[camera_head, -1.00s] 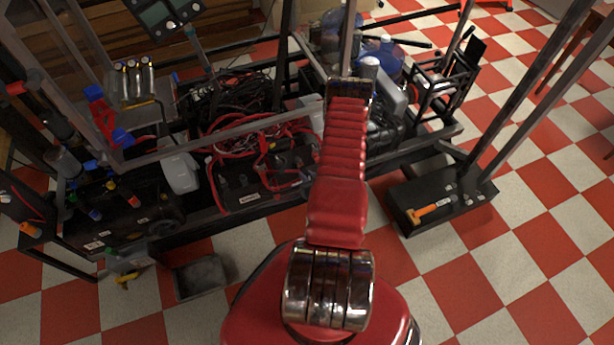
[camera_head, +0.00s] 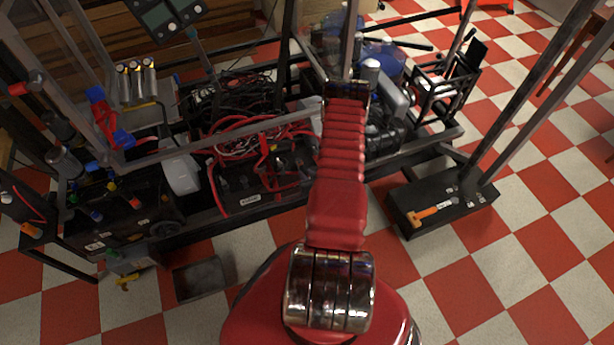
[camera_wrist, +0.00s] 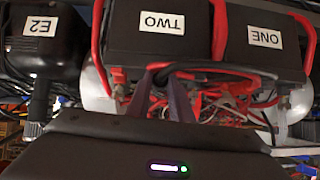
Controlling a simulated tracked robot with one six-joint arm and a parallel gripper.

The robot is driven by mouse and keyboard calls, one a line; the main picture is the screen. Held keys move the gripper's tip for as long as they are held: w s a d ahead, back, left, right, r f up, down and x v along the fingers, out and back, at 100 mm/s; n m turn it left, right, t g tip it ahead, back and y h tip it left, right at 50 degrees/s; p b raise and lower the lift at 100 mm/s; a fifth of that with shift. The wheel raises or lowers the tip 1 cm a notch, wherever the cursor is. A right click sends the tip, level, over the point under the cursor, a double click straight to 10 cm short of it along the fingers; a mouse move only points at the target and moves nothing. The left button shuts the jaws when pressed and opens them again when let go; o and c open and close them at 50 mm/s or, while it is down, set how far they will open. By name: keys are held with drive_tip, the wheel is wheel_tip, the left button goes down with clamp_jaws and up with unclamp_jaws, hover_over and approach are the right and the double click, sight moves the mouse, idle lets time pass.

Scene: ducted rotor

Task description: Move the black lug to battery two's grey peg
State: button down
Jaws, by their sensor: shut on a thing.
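Battery two (camera_wrist: 205,30) is a black box labelled TWO, upside down in the wrist view. Battery one (camera_wrist: 262,42), labelled ONE, stands to its right. My gripper (camera_wrist: 160,78) has two dark fingers in front of battery two's lower edge, shut on the end of a black cable (camera_wrist: 215,67). The black lug at that end is mostly hidden between the fingertips. The cable runs right, past battery one's lower edge. I cannot make out the grey peg. In the head view my arm hides the gripper.
Red cables (camera_wrist: 220,28) run beside both batteries, and a tangle of wires lies beyond the fingers. A black unit labelled E2 (camera_wrist: 42,35) stands at left. In the head view a metal frame surrounds the equipment. The checkered floor (camera_head: 540,240) is open at right.

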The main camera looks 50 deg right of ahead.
drive_tip(key=shift+w+d, duration=0.3)
drive_tip(key=shift+w, duration=0.25)
drive_tip(key=c, duration=1.5)
unclamp_jaws()
drive_tip(key=v, duration=1.3)
drive_tip(key=shift+s+a+r, duration=0.15)
drive_tip(key=shift+s+r, duration=0.1)
